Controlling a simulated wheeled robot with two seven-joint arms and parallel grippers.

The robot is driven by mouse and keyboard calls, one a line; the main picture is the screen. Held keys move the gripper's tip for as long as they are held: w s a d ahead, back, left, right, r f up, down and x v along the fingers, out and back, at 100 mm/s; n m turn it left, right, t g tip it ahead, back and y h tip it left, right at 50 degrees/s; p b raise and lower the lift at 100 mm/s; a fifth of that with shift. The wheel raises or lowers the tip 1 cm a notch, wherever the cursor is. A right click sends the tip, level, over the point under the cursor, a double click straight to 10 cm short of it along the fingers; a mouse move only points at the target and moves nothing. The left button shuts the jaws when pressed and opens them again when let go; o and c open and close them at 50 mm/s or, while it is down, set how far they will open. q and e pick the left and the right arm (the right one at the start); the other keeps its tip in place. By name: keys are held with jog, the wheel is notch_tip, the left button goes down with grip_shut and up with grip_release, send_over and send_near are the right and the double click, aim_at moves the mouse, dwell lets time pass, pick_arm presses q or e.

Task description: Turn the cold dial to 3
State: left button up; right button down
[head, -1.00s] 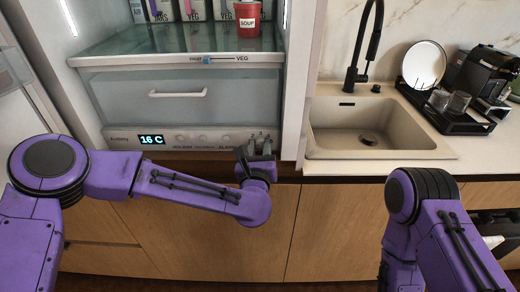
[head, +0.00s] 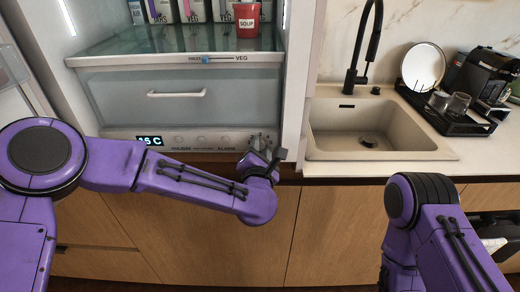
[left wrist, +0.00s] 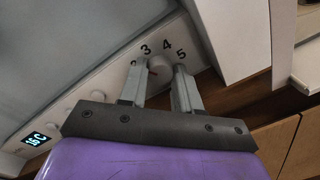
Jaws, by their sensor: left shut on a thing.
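The cold dial (left wrist: 160,68) is a pale round knob at the right end of the fridge's control strip. In the left wrist view the numbers 2, 3, 4 and 5 arc above it. My left gripper (left wrist: 160,74) has one finger on each side of the dial and is shut on it. The gripper looks rolled relative to the strip. The dial's pointer cannot be read clearly. In the head view my left gripper (head: 262,158) covers most of the dial. My right arm shows at the right, but its gripper is out of view.
The control strip (head: 190,139) has a lit display (head: 151,141), partly covered by my left arm; it reads 16 C in the left wrist view. Above are a drawer (head: 180,105) and a slider (head: 206,60). A fridge side wall (head: 296,100) stands close right of the dial, before the sink (head: 368,130).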

pick_arm(q)
jog(key=m, duration=0.5)
jog(key=shift+d+m+y+p, duration=0.1)
jog(key=shift+m+y+p, duration=0.2)
jog(key=shift+p, duration=0.1)
dwell(0.4)
jog(key=o, duration=1.1)
jog(key=shift+s, duration=0.1)
jog(key=shift+c, duration=0.2)
jog(key=shift+f, duration=0.1)
jog(key=shift+f, duration=0.1)
